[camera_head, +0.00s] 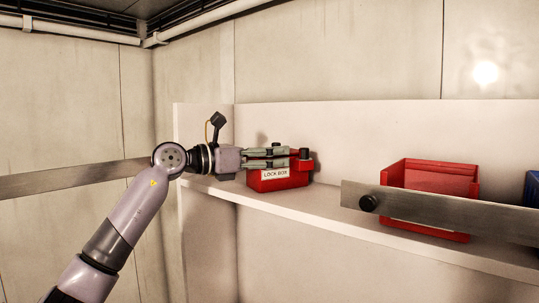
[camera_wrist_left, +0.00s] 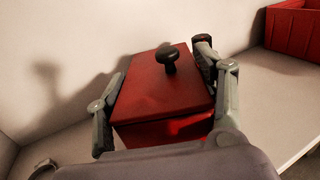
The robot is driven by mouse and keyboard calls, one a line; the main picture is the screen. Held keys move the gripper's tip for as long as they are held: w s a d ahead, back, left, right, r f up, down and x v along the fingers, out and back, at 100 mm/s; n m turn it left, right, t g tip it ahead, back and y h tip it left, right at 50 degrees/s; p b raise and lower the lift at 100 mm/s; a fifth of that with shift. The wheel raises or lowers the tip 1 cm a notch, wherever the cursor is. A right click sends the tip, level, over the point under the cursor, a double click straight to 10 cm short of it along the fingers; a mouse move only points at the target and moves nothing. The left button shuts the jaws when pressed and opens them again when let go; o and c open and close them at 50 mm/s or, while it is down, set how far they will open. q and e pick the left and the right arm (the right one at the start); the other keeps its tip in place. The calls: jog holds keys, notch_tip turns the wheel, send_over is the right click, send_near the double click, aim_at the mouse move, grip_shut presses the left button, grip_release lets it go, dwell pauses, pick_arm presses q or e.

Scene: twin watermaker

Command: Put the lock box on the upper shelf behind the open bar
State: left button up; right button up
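The lock box (camera_head: 282,181) is red, with a white LOCK BOX label and a black knob on its lid. It is upright at the left part of the upper shelf (camera_head: 335,203), on or just above the surface; I cannot tell which. In the left wrist view the lock box (camera_wrist_left: 160,92) lies between the two fingers of my left gripper (camera_wrist_left: 165,85), which seem to press on opposite sides. My left gripper (camera_head: 268,158) reaches in from the left. A grey metal bar (camera_head: 445,213) crosses the shelf front at right; another bar length (camera_head: 75,179) extends at left. My right gripper is out of view.
A red open bin (camera_head: 430,177) stands on the shelf behind the right bar; it also shows in the left wrist view (camera_wrist_left: 293,32). A blue container (camera_head: 533,188) is at the right edge. The shelf between box and bin is clear. A wall backs the shelf.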

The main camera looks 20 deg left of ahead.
pick_arm(q)
jog(key=o, duration=0.4)
jog(key=shift+o, duration=0.2)
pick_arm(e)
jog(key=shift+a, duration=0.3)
pick_arm(q)
jog(key=shift+s+a+r, duration=0.1)
jog(key=shift+r, duration=0.05)
jog(key=b+v, duration=0.4)
jog(key=v, duration=0.8)
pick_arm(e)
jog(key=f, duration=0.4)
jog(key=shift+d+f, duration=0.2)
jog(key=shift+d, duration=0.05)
